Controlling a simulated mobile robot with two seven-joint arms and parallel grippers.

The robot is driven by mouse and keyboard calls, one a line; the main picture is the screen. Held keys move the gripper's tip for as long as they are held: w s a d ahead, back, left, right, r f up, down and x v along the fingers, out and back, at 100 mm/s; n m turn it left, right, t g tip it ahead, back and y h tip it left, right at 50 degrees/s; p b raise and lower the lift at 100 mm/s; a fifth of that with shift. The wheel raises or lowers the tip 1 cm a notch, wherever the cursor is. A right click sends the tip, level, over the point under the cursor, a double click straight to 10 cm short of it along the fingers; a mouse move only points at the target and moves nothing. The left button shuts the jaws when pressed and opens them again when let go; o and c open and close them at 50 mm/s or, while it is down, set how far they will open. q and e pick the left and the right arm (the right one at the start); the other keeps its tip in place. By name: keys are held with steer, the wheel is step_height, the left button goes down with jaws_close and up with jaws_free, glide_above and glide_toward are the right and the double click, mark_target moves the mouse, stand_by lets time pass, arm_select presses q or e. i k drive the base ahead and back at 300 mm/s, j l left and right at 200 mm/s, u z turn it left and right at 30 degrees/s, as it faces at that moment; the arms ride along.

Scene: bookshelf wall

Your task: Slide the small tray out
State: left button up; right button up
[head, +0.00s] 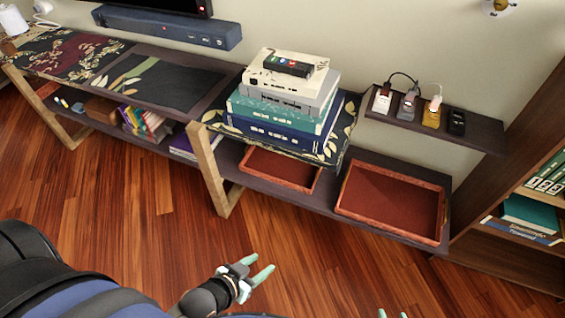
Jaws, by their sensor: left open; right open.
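The small tray (283,169) is reddish brown with a raised rim. It lies on the lower shelf, partly hidden under the patterned upper board and its stack of books. My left gripper (264,268) is open and empty over the wooden floor, in front of the shelf and well short of the small tray. My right gripper (391,313) shows only its fingertips at the bottom edge; it is open, with nothing seen between the tips.
A larger reddish tray (385,205) lies on the lower shelf right of the small one. A slanted wooden leg (212,172) stands left of the small tray. A wall shelf (480,131) holds several small devices. The floor (130,220) in front is clear.

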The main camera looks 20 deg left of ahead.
mark_target(295, 174)
steer(key=i+l+u, duration=0.2)
steer(key=i+l, duration=0.2)
steer(key=i+l+u, duration=0.2)
steer(key=i+l, duration=0.2)
steer(key=i+l+u, duration=0.25)
steer(key=i+l, duration=0.15)
steer(key=l, duration=0.2)
